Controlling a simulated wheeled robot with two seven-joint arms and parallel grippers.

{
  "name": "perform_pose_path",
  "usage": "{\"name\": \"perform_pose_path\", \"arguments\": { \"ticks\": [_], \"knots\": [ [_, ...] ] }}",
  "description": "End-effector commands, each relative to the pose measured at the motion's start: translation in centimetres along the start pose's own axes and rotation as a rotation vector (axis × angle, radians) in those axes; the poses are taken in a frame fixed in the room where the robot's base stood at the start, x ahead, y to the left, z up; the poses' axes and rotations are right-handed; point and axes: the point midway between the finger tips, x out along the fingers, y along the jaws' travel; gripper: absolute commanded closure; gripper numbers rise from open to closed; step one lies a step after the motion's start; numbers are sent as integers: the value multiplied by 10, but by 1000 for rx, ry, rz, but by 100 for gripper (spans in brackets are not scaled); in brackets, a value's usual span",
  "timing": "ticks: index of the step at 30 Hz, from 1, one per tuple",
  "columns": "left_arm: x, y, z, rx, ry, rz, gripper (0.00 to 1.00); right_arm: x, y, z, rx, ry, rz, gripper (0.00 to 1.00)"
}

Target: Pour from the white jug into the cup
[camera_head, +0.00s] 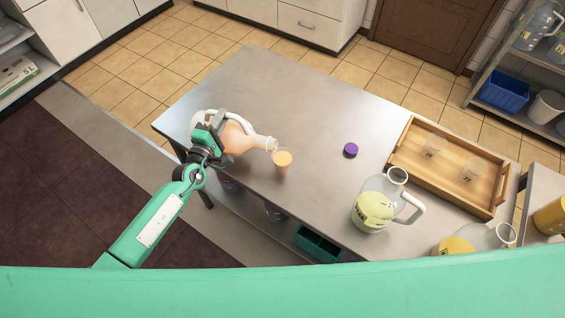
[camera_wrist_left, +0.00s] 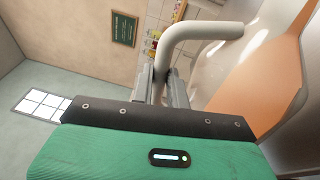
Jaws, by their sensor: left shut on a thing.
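The jug (camera_head: 236,136), clear with a white handle and orange liquid, is tilted almost onto its side above the table, its mouth pointing right. My left gripper (camera_head: 212,136) is shut on its handle; the left wrist view shows the fingers (camera_wrist_left: 166,88) around the white handle (camera_wrist_left: 205,32) and the orange liquid (camera_wrist_left: 268,85) in the tilted body. The cup (camera_head: 282,161) stands upright on the table just under and right of the jug's mouth, with orange liquid in it. I cannot make out a stream between them. My right gripper is not in view.
A purple cap (camera_head: 350,150) lies on the metal table (camera_head: 300,100). A jug with yellow-green liquid (camera_head: 374,208) and another with yellow liquid (camera_head: 458,244) stand to the right. A wooden tray (camera_head: 408,160) holds clear cups (camera_head: 433,147). The table's far left part is clear.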

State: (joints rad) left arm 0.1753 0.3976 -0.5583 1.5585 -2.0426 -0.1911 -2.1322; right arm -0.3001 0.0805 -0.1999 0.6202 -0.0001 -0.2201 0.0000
Motion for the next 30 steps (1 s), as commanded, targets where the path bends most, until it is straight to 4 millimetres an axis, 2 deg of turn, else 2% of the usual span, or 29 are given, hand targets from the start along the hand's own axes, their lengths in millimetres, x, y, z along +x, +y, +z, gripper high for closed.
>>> {"name": "perform_pose_path", "arguments": {
  "ticks": [5, 13, 20, 30],
  "knots": [
    [1, 4, -7, -49, 5, 6, 100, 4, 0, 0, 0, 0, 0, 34],
    [2, 12, -32, -258, 22, 5, 100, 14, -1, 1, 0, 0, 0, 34],
    [2, 13, -41, -353, 30, 5, 100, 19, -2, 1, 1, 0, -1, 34],
    [2, 10, -71, -739, 62, 4, 100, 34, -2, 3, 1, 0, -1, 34]
  ]
}}
